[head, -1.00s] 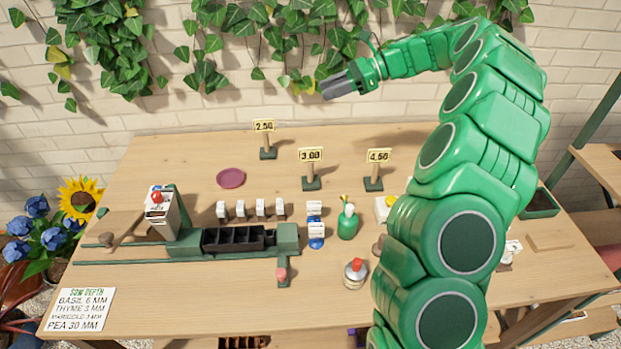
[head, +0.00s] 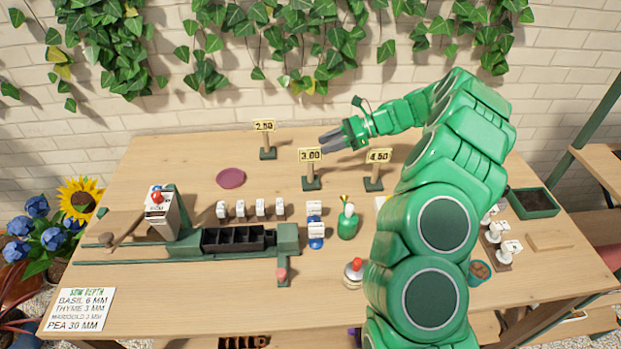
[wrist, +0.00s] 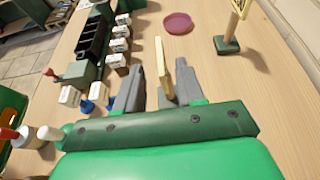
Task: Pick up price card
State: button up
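Three yellow price cards stand on dark green bases on the table: the 2.50 card (head: 264,125) at the back, the 3.00 card (head: 311,156) in the middle and the 4.50 card (head: 379,156) to the right. My gripper (head: 328,139) is open, just above and right of the 3.00 card in the head view. In the wrist view the 3.00 card (wrist: 162,68) shows nearly edge-on in the gap between the open fingers (wrist: 158,85), apart from both. The 2.50 card (wrist: 240,7) stands farther off there. The 3.00 card's base is partly hidden.
A green seeding device with a black tray (head: 233,240) lies front left of the cards. Several white tags (head: 250,209), a green bottle (head: 347,222) and a purple saucer (head: 231,178) stand nearby. The table behind the 3.00 card is mostly clear.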

aim_at(305, 153)
jog(key=shift+x, duration=3.9)
jog(key=shift+f, duration=0.15)
jog(key=shift+c, duration=0.3)
jog(key=shift+d, duration=0.1)
grip_shut()
